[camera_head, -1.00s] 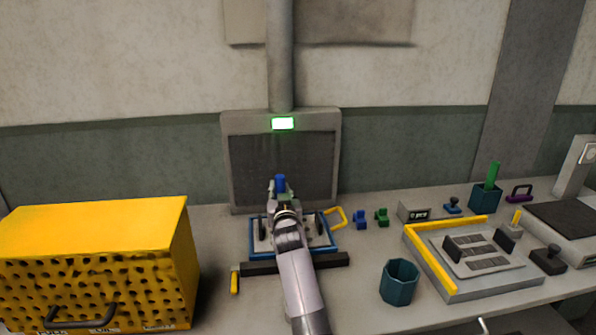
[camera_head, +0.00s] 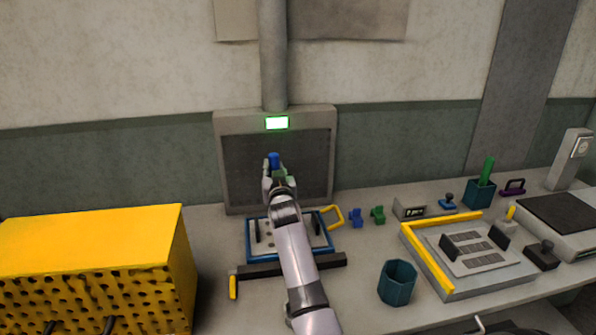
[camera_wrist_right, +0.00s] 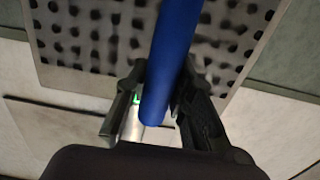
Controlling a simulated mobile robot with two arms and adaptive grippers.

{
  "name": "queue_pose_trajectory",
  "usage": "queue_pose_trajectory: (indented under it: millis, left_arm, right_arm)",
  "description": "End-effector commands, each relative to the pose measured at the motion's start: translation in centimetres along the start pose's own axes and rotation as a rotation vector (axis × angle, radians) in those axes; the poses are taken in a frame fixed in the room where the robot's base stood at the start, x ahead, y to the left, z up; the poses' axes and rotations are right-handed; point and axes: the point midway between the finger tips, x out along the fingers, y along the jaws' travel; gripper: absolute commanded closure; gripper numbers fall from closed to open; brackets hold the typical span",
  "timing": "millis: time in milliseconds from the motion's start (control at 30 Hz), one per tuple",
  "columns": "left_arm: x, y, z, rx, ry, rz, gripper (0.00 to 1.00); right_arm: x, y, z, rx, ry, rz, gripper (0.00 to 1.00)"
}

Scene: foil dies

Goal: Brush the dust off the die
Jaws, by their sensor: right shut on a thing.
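My right gripper (camera_head: 277,183) is raised in front of the dark grille, above the blue-edged frame. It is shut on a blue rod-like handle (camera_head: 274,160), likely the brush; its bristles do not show. In the right wrist view the blue handle (camera_wrist_right: 170,65) runs between the two fingers (camera_wrist_right: 158,108). The blue frame (camera_head: 262,262) lies on the bench below and holds a pale plate (camera_head: 261,233) with dark round marks, seemingly the die. My right arm covers part of it. Dust on it cannot be made out. My left gripper is out of view.
A grey extractor panel (camera_head: 229,165) with a lit green lamp (camera_head: 277,123) stands behind the frame. A yellow perforated box (camera_head: 90,235) is at left, a teal cup (camera_head: 397,284) at front right. A grey fixture with a yellow edge (camera_head: 430,262) lies further right.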

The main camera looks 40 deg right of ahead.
Motion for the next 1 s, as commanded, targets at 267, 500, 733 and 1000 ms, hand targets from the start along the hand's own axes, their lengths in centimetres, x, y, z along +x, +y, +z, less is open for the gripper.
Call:
queue_pose_trajectory:
  millis: [267,500,733,1000]
  left_arm:
    - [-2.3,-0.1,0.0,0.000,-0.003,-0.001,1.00]
    - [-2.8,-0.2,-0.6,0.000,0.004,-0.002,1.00]
    - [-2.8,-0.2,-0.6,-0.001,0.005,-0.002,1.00]
    - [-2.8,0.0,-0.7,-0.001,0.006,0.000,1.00]
  right_arm:
    - [0.5,0.1,-2.9,0.000,0.000,-0.003,1.00]
    - [0.8,0.1,-3.8,0.000,-0.001,-0.004,1.00]
    - [0.8,0.1,-3.7,0.000,0.000,-0.004,1.00]
    - [0.8,0.1,-3.7,0.000,0.000,-0.004,1.00]
